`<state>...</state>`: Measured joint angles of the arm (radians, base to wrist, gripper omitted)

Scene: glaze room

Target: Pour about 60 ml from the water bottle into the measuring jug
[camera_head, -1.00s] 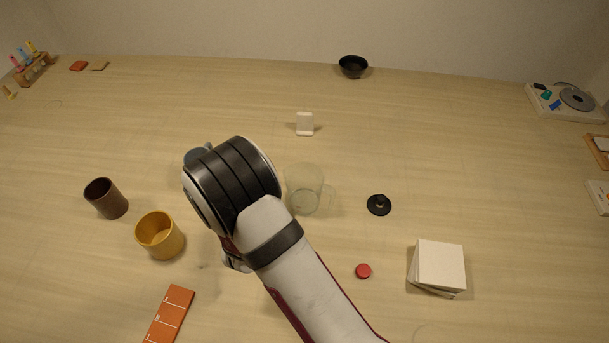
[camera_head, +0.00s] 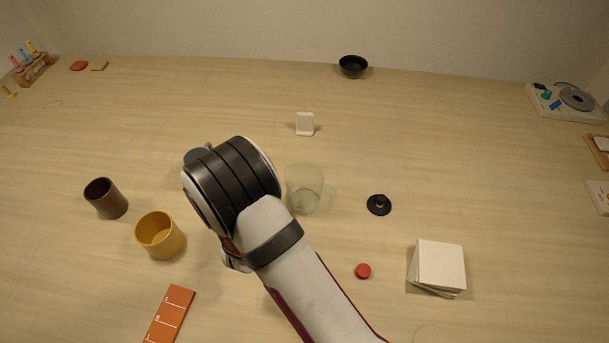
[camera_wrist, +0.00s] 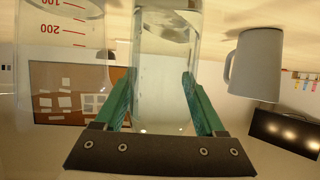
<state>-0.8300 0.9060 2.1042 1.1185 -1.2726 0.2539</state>
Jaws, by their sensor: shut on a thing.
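The clear water bottle (camera_wrist: 166,45) is between the green fingers of my gripper (camera_wrist: 160,82), which is shut on it. In the wrist view, which looks upside down, the bottle stands about parallel to the measuring jug and holds clear liquid. My arm hides the bottle in the head view. The clear glass measuring jug (camera_head: 304,188) stands on the table just right of my wrist, its handle to the right. It also shows at the left of the wrist view (camera_wrist: 62,40), with red marks 100 and 200. Whether it holds water I cannot tell.
A grey mug (camera_wrist: 257,65) stands beside the bottle. A yellow cup (camera_head: 160,236) and brown cup (camera_head: 106,199) stand left of my arm. A red cap (camera_head: 363,271), black round piece (camera_head: 379,205) and white tile stack (camera_head: 438,266) lie right. The table behind the jug is mostly clear.

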